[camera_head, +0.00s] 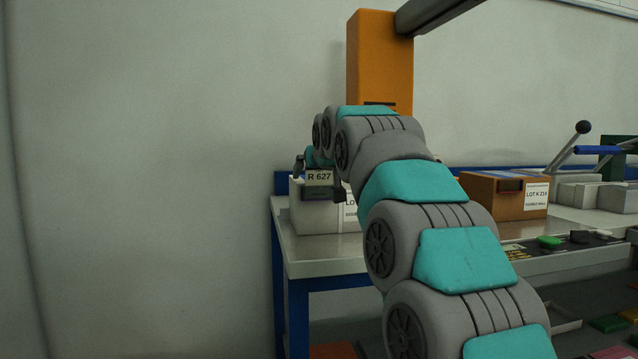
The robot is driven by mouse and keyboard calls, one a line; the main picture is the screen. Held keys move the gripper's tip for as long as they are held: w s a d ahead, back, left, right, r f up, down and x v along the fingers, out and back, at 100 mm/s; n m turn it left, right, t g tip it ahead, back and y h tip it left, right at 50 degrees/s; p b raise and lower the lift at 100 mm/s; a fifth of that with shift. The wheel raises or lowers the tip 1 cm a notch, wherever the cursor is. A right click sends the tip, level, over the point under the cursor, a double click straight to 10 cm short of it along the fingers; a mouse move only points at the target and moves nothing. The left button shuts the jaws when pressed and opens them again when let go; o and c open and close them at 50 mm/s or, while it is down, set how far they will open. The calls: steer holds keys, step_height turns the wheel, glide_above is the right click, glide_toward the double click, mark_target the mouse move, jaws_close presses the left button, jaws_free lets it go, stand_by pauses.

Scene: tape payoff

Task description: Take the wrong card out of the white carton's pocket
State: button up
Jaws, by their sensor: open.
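The white carton (312,222) stands at the left end of the bench, partly hidden behind my arm. A card reading "R 627" (319,177) stands upright at the top of its front, with a dark grey pocket (320,194) below the text. A white "LOT" label (350,204) on the carton is partly covered by my arm. My gripper (320,182) is open at the card, with a dark finger part showing on each side of it. I cannot tell whether the fingers touch the card.
The bench (325,251) has a blue frame and a clear front edge at left. An orange post (379,55) rises behind my arm. A black-knobbed lever (568,150) and white boxes are farther right.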

steer(key=shift+w+a+f, duration=0.1)
steer(key=shift+w+f, duration=0.05)
steer(key=shift+w, duration=0.15)
steer(key=shift+c, duration=0.2)
steer(key=c, duration=1.2)
steer(key=shift+o, duration=0.2)
